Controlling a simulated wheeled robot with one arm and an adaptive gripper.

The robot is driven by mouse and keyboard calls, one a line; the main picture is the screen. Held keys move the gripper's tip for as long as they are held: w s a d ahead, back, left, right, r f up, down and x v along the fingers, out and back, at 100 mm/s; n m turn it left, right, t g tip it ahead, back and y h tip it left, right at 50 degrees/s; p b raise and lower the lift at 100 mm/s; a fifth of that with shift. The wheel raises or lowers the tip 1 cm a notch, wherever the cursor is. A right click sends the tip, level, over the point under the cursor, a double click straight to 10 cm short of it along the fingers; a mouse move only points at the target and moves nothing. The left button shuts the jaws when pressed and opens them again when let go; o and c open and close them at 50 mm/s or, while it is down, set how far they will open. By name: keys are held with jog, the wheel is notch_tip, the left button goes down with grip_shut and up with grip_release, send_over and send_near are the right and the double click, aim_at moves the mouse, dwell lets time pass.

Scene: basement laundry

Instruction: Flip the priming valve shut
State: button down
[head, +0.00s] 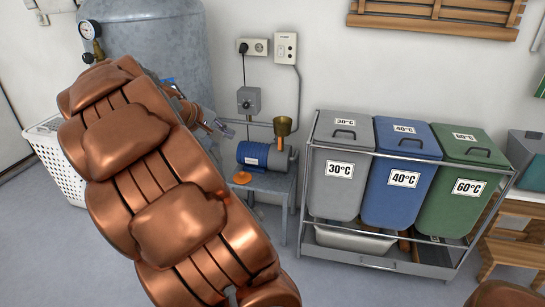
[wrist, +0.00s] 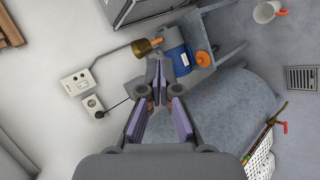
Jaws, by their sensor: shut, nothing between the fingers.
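The blue pump (head: 254,154) sits on a small grey stand (head: 285,185), with a brass funnel (head: 283,125) upright above its right end. A small orange part (head: 280,143) shows just under the funnel; it may be the priming valve's lever, but its position is too small to read. In the wrist view the funnel (wrist: 142,47) and pump (wrist: 174,57) lie beyond my fingertips. My gripper (head: 218,126) is left of the pump, apart from it, partly hidden by my arm. In the wrist view my gripper (wrist: 157,82) is shut and empty.
A large grey tank (head: 155,45) stands behind my arm. Grey, blue and green laundry bins (head: 400,180) in a metal rack stand close right of the pump. A white basket (head: 60,165) is left.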

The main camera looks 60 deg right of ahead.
jog(key=w+d+f+n+t+h+b, duration=0.1)
jog(key=w+d+f+b, duration=0.3)
jog(key=d+f+b, duration=0.4)
jog(key=w+d+f+n+h+b, duration=0.1)
jog(key=w+d+f+h+b, duration=0.3)
jog(key=d+f+b, duration=0.5)
jog(key=w+d+f+n+t+h+b, duration=0.1)
jog(key=w+d+f+h+b, duration=0.2)
jog(key=d+f+b, duration=0.6)
jog(key=w+d+f, duration=0.2)
jog(key=d, duration=0.4)
jog(key=shift+w+d+f+t, duration=0.3)
jog(key=shift+w+d+f, duration=0.05)
jog(key=shift+d, duration=0.05)
jog(key=shift+d, duration=0.15)
